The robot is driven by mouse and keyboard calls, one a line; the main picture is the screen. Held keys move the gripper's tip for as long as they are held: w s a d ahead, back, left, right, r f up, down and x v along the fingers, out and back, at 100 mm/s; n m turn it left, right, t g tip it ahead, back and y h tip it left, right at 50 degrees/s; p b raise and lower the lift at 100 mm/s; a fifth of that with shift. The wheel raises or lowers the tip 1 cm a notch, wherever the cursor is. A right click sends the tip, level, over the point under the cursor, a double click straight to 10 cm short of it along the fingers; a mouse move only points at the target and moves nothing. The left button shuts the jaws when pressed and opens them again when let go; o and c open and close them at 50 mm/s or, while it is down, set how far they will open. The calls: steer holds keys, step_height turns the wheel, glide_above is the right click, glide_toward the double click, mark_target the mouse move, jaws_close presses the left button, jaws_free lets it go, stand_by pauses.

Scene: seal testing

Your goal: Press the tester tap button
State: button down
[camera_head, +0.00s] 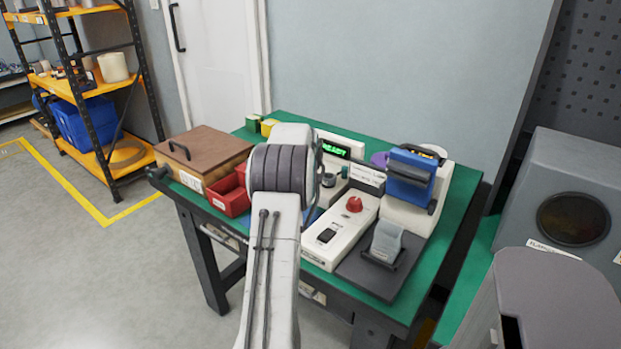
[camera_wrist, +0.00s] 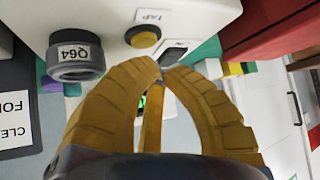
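The tester (camera_head: 345,139) is a white unit with a green READY display, on the green-topped table (camera_head: 300,120). My arm hides part of it in the head view. In the wrist view its white face (camera_wrist: 112,20) shows a round yellow button (camera_wrist: 143,36) in a dark ring, beside a TAP label (camera_wrist: 153,16). My gripper (camera_wrist: 161,66) has its yellow-brown fingers drawn together at the tips, with nothing visible between them. The tips appear just below the button in the picture; I see no contact. A grey cylinder marked Q64 (camera_wrist: 75,62) is left of the button.
A white device with a red knob (camera_head: 354,204), a grey clamp-like part (camera_head: 385,241) and a blue-topped unit (camera_head: 409,175) stand on the table's right side. A red bin (camera_head: 230,198) and a brown-lidded box (camera_head: 203,155) are on the left. A grey machine (camera_head: 560,190) stands far right.

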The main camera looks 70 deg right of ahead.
steer(key=shift+f, duration=0.25)
stand_by(0.7)
steer(key=shift+f+b, duration=0.2)
steer(key=shift+b, duration=0.2)
steer(key=shift+f+b, duration=0.35)
steer(key=shift+f, duration=0.1)
stand_by(0.6)
steer(key=shift+r, duration=0.2)
steer(key=shift+r+p, duration=0.6)
steer(key=shift+r, duration=0.05)
steer(key=shift+r, duration=0.2)
steer(key=shift+r+p, duration=1.9)
steer(key=shift+r, duration=0.45)
